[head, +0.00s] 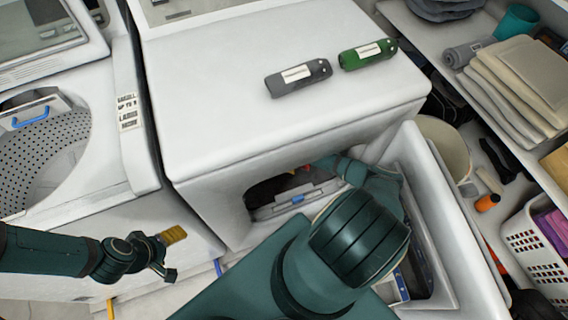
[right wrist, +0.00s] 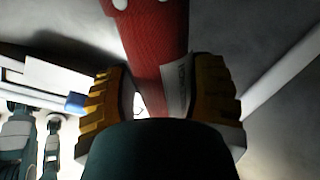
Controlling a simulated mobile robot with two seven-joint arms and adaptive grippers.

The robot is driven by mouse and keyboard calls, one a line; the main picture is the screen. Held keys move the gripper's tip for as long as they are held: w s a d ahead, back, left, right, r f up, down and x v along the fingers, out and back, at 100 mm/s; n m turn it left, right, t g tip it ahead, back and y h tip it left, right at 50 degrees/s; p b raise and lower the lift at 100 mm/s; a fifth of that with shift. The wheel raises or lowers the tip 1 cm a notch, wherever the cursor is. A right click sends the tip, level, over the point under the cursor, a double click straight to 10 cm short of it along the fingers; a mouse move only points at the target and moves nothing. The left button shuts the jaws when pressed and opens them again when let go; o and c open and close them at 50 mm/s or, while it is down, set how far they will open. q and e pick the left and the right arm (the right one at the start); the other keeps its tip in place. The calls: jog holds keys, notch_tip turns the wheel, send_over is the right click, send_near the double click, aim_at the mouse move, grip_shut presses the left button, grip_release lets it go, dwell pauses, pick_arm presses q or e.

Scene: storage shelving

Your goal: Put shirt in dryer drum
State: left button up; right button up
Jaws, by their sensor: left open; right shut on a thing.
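The white dryer (head: 290,85) stands in the middle of the head view with its front opening (head: 262,190) showing. Its door (head: 452,235) hangs open to the right. My right arm reaches into the opening, and a small bit of red shows at its end there. In the right wrist view my right gripper (right wrist: 165,95) is shut on a red, cloth-textured rolled thing (right wrist: 158,45) with a white tag, seemingly the shirt. Its far end is out of frame. My left gripper (head: 167,256) is open and empty, low in front of the machines.
A grey rolled item (head: 297,78) and a green one (head: 367,54) lie on the dryer top. A top-loading washer (head: 100,150) stands open at left. Shelves at right hold folded towels (head: 505,95) and a white basket (head: 535,250). The open door crowds the right side.

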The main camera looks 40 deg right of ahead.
notch_tip(320, 180, down, 10)
jog(key=b, duration=0.3)
jog(key=shift+r+b, duration=0.25)
jog(key=shift+b, duration=0.1)
jog(key=shift+r, duration=0.1)
jog(key=o, duration=1.3)
jog(key=shift+c, duration=0.2)
jog(key=p+v, duration=0.3)
jog(key=v, duration=0.9)
jog(key=shift+p, duration=0.3)
jog(key=shift+s+a, duration=0.15)
